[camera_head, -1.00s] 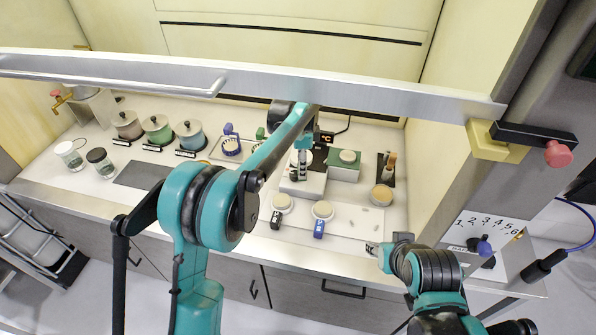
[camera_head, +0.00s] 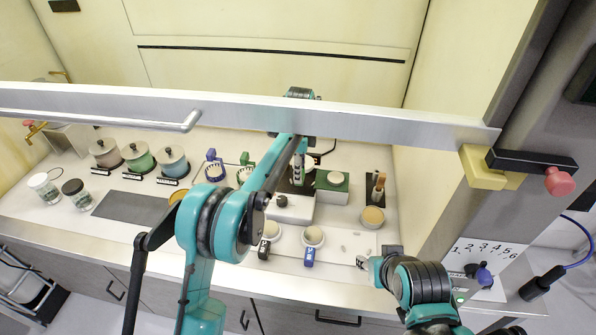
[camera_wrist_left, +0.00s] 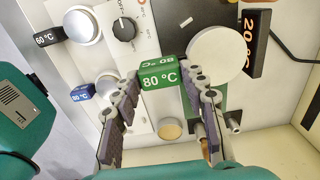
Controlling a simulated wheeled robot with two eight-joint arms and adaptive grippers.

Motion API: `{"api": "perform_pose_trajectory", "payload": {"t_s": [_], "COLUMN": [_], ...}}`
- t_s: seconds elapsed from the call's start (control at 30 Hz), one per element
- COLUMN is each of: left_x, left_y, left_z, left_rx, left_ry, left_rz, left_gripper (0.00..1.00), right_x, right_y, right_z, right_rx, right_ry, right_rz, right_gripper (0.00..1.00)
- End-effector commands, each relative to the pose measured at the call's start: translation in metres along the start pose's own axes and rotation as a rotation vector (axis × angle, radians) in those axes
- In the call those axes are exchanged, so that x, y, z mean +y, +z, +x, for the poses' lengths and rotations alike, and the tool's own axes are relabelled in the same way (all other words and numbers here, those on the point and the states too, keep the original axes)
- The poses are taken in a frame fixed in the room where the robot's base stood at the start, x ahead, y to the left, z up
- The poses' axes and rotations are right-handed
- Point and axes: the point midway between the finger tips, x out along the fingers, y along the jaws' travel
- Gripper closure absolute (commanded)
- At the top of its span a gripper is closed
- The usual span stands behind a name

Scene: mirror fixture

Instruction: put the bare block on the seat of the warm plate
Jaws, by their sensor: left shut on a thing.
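My left gripper (camera_head: 298,178) is over the white heater (camera_head: 292,208), beyond its black dial. In the left wrist view its fingers (camera_wrist_left: 163,82) are shut on a green tag marked 80 °C (camera_wrist_left: 158,75). A pale round disc (camera_wrist_left: 215,55) shows beside the tag, over part of the heater's black plate (camera_wrist_left: 180,15). I cannot tell whether disc and tag are joined. The heater's display (camera_wrist_left: 255,45) reads 20 °C. My right gripper (camera_head: 362,262) is low near the counter's front edge; its jaws are too small to read.
Two round pieces with black (camera_head: 264,250) and blue (camera_head: 309,257) tags are in front. A tan-topped pot (camera_head: 372,216) is at right. A metal bar (camera_head: 240,115) crosses the view.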

Motion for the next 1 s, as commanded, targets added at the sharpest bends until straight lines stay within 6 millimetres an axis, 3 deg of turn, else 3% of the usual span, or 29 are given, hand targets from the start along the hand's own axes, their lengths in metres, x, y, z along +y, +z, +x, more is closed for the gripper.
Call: {"api": "perform_pose_trajectory", "payload": {"t_s": [0.33, 1.0], "left_x": [0.000, 0.000], "left_y": [0.000, 0.000], "left_z": [-0.001, 0.054], "left_rx": [0.000, 0.000], "left_ry": [-0.001, -0.001], "left_rz": [-0.001, -0.001], "left_gripper": [0.98, 0.98], "right_x": [0.000, 0.000], "right_y": [-0.002, 0.017], "right_z": [-0.003, 0.023], "right_rx": [0.000, 0.000], "right_ry": [0.000, 0.000], "right_rz": [0.000, 0.000], "right_gripper": [0.60, 0.60]}}
